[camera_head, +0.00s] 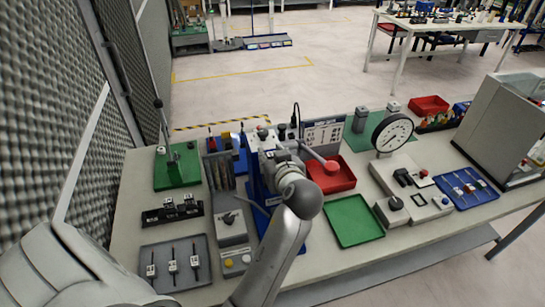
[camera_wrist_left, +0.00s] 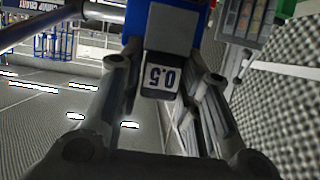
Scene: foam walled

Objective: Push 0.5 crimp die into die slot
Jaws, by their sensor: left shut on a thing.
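The 0.5 crimp die (camera_wrist_left: 161,82) shows in the left wrist view as a dark block with a white "0.5" label, upside down in that picture. It is between the fingers of my left gripper (camera_wrist_left: 164,72), which is shut on it. In the head view my left gripper (camera_head: 275,152) is at the blue press (camera_head: 258,187), and my wrist hides the die. My right gripper is not in view.
Left of the press are a black die rack (camera_head: 172,212), a grey tray (camera_head: 150,291) with three pieces, and a grey control box (camera_head: 232,228). A red bin (camera_head: 345,181), an empty green tray (camera_head: 354,221) and a dial gauge (camera_head: 392,134) stand to the right.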

